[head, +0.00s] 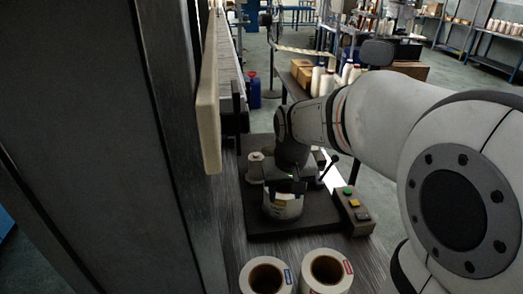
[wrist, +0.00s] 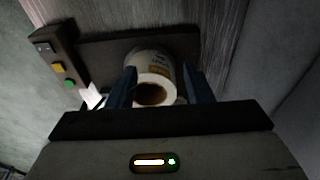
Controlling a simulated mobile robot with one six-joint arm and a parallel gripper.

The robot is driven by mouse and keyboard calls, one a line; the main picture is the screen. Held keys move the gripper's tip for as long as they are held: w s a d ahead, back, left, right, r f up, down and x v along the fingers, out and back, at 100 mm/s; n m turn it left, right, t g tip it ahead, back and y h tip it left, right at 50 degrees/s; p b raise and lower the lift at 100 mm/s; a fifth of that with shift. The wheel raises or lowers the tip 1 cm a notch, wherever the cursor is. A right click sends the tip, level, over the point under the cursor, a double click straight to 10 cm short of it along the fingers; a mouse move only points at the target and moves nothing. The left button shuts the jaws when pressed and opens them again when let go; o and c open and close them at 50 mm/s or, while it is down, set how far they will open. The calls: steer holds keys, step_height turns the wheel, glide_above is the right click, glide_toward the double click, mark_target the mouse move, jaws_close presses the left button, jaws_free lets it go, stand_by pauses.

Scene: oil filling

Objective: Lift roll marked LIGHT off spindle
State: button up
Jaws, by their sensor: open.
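A white label roll (head: 284,208) with a yellow-orange patch sits on the dark machine base below my gripper (head: 286,183). In the wrist view the same roll (wrist: 154,66) shows its round end and brown core, with small print I cannot read, so I cannot confirm the word LIGHT. My gripper (wrist: 164,88) is open, with one dark blue finger on each side of the roll. A gap shows on the right side; contact on the left is unclear. The spindle inside the roll is hidden.
Two more white rolls stand in front, one with a blue mark (head: 266,276) and one with a red mark (head: 326,271). A button box (head: 352,211) is right of the base (head: 263,226). A dark panel (head: 95,130) fills the left. A black-knobbed lever (head: 329,167) rises close by.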

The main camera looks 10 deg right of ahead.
steer(key=p, duration=0.2)
glide_above(267, 189)
step_height(267, 189, down, 4)
steer(key=shift+r+g, duration=0.1)
steer(key=shift+g, duration=0.2)
steer(key=shift+w+f, duration=0.15)
steer(key=shift+f, duration=0.15)
steer(key=f, duration=0.7)
steer(key=shift+w+d+f+p, duration=0.25)
steer(key=shift+w+d+p, duration=0.05)
steer(key=shift+w+p, duration=0.1)
steer(key=shift+s, duration=0.1)
steer(key=shift+c, duration=0.5)
jaws_close()
steer(key=shift+r, duration=0.1)
